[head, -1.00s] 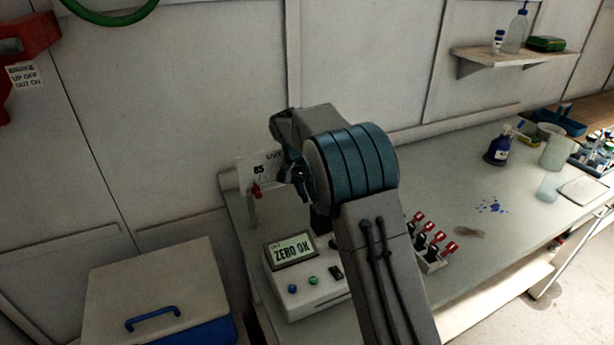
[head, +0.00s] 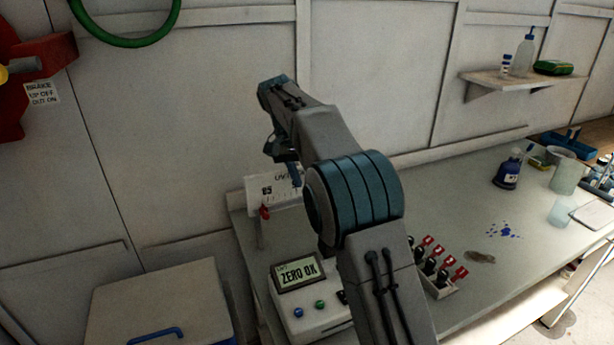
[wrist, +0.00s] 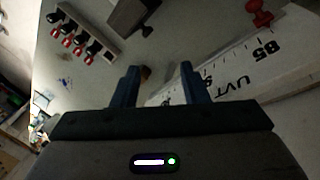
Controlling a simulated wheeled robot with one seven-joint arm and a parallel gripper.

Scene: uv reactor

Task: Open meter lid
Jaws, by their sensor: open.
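The meter (head: 310,300) stands on the bench at lower centre in the head view. Its screen (head: 297,272) reads ZERO OK, and blue and green buttons sit below it. My arm covers its right part, and I cannot make out its lid. In the wrist view a dark grey block (wrist: 136,16), perhaps part of the meter, shows at the top. My gripper (wrist: 158,72) is open and empty, its blue fingers apart, above the bench.
A white scale card marked UVT (wrist: 235,75) stands beside the gripper, with a red knob (head: 264,212) near it. A bottle (head: 508,168) and beakers stand farther right. A lidded box (head: 160,300) is at lower left.

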